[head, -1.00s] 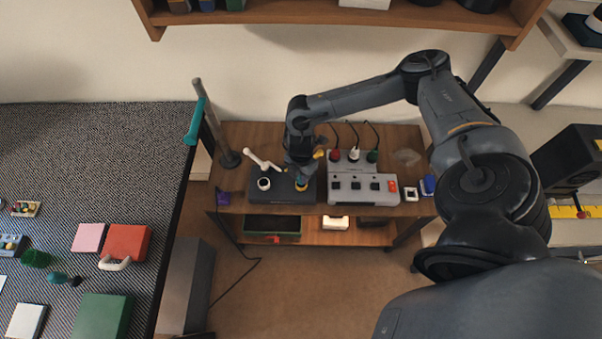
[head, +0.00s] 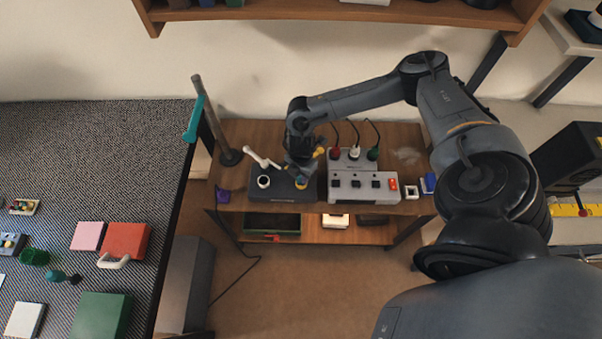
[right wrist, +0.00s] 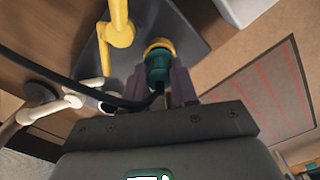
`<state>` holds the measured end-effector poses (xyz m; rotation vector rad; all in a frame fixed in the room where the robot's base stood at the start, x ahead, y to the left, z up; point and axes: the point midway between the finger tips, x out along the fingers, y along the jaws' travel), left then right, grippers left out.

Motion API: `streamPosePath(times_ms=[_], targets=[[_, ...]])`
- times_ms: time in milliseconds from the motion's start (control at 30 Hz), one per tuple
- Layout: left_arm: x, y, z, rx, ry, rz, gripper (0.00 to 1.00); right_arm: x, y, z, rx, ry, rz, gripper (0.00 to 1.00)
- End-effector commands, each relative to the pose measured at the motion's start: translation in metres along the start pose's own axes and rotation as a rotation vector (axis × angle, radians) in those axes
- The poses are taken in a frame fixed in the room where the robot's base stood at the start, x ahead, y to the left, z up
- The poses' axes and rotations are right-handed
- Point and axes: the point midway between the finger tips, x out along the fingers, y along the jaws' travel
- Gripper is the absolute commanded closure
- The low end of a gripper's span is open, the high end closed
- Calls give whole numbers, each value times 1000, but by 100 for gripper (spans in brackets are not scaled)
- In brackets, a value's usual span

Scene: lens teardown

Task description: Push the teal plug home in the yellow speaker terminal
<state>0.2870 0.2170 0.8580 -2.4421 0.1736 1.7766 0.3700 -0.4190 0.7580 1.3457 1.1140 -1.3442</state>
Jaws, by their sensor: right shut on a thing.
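The teal plug (right wrist: 157,70) is between the fingers of my right gripper (right wrist: 168,82), which is shut on it. A black cable runs from the plug to the left in the right wrist view. The plug's far end meets the yellow speaker terminal (right wrist: 160,45), whose rim shows around it. How deep the plug sits is hard to tell. In the head view the yellow terminal (head: 301,185) stands on a dark box (head: 284,194), with my right gripper (head: 301,174) right above it, pointing down. My left gripper is not in view.
A white-ringed terminal (head: 263,182) and a white lever (head: 262,160) are left of the yellow terminal. A yellow lever (right wrist: 119,30) stands close by. A grey switch box (head: 362,187) with several plugs and cables is on the right. A grey post (head: 212,120) rises at the left.

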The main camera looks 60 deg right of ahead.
Motion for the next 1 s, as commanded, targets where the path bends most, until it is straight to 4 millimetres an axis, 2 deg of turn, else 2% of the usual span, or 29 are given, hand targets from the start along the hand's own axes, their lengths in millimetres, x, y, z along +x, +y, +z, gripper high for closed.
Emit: streamPosePath(times_ms=[900, 933, 1000], targets=[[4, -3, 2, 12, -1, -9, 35, 11, 0, 0, 0, -1, 0, 100], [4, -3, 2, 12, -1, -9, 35, 11, 0, 0, 0, 0, -1, 69], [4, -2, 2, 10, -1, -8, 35, 11, 0, 0, 0, 0, -1, 58]])
